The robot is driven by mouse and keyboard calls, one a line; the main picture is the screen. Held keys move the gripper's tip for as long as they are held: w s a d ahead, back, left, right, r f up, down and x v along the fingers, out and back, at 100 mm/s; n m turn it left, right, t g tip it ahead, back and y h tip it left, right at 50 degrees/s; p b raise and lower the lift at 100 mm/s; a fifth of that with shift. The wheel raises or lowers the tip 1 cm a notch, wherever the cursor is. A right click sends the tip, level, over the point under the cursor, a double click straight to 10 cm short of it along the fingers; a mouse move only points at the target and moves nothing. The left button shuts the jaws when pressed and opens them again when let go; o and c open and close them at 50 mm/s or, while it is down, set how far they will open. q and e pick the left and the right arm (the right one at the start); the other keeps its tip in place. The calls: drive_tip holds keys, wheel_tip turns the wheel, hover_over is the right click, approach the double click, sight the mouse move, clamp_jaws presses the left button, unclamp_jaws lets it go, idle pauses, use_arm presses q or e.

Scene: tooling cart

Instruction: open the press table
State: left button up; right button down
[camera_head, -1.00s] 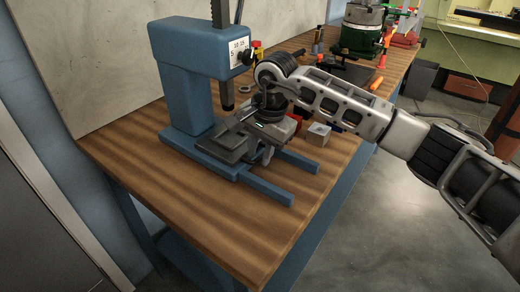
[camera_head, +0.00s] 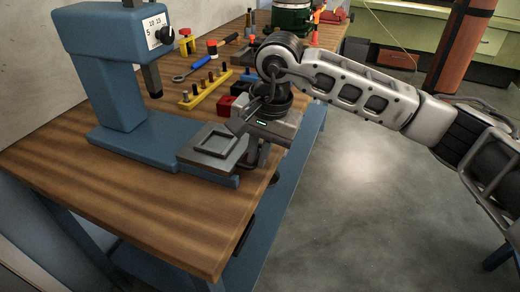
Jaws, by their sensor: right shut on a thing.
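The blue arbor press (camera_head: 108,65) stands on the wooden bench at the left. Its press table, a dark grey plate with a raised square rim (camera_head: 213,146), sits out over the front ends of the blue base rails (camera_head: 200,170), well clear of the ram (camera_head: 151,80). My right gripper (camera_head: 256,152) comes in from the right and is shut at the plate's right edge. Its fingertips and the part they hold are mostly hidden under the wrist. My left gripper is not in view.
A green machine (camera_head: 290,16) stands farther back. The bench's front left is bare.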

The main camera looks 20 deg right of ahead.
drive_tip(key=c, duration=1.5)
unclamp_jaws()
drive_tip(key=shift+r, duration=0.15)
wheel_tip(320, 180, up, 16)
drive_tip(key=s+d, duration=0.1)
drive_tip(key=d, duration=0.1)
drive_tip(key=shift+s+f+b, duration=0.25)
drive_tip(key=shift+s+b, duration=0.05)
drive_tip(key=shift+s, duration=0.1)
